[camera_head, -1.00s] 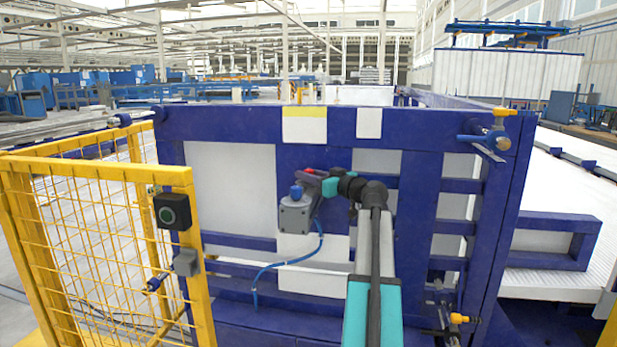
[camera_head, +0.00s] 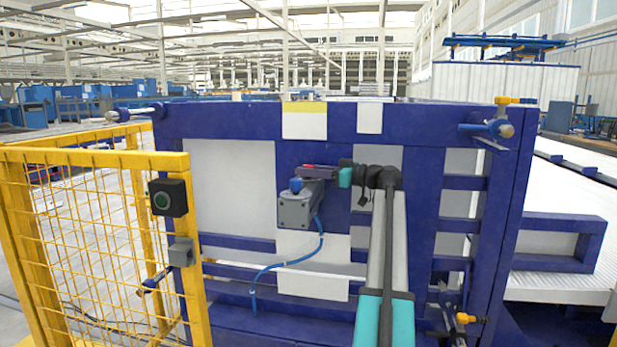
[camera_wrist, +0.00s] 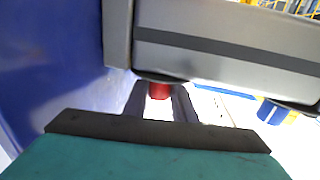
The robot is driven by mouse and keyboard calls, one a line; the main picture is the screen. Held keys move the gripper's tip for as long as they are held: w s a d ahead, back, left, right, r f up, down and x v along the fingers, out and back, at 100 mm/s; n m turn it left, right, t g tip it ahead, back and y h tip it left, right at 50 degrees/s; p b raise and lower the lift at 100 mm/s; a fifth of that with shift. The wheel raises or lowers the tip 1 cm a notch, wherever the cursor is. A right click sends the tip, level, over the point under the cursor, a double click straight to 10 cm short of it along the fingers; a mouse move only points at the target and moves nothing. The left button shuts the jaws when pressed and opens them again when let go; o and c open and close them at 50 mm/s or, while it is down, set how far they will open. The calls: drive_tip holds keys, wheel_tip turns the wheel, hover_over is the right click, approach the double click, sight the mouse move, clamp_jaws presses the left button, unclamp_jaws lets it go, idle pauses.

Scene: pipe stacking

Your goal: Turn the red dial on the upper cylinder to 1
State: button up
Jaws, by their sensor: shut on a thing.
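The upper cylinder shows its grey end block (camera_head: 295,210) with a blue fitting (camera_head: 296,186) in the head view. Its grey body (camera_wrist: 230,40) with a dark stripe crosses the top of the wrist view. The red dial (camera_wrist: 159,91) sits at the body's lower edge, between the dark fingers of my gripper (camera_wrist: 159,103). In the head view, my gripper (camera_head: 312,173) reaches the cylinder's top from the right, and a bit of red shows there. My gripper is shut on the dial. The dial's number marks cannot be read.
A large blue frame (camera_head: 410,130) with white panels stands behind the cylinder. A blue hose (camera_head: 290,262) hangs below it. A yellow mesh gate (camera_head: 90,157) with a black button box (camera_head: 168,198) stands at the left. A blue valve (camera_head: 487,129) is at the upper right.

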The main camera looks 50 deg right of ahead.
drive_tip(key=shift+n+y, duration=0.4)
drive_tip(key=shift+y, duration=0.1)
drive_tip(key=o, duration=1)
drive_tip(key=shift+o, duration=0.2)
drive_tip(key=v, duration=1.4)
drive_tip(key=shift+r, duration=0.2)
drive_tip(key=shift+w+d, duration=0.1)
drive_tip(key=shift+w, duration=0.05)
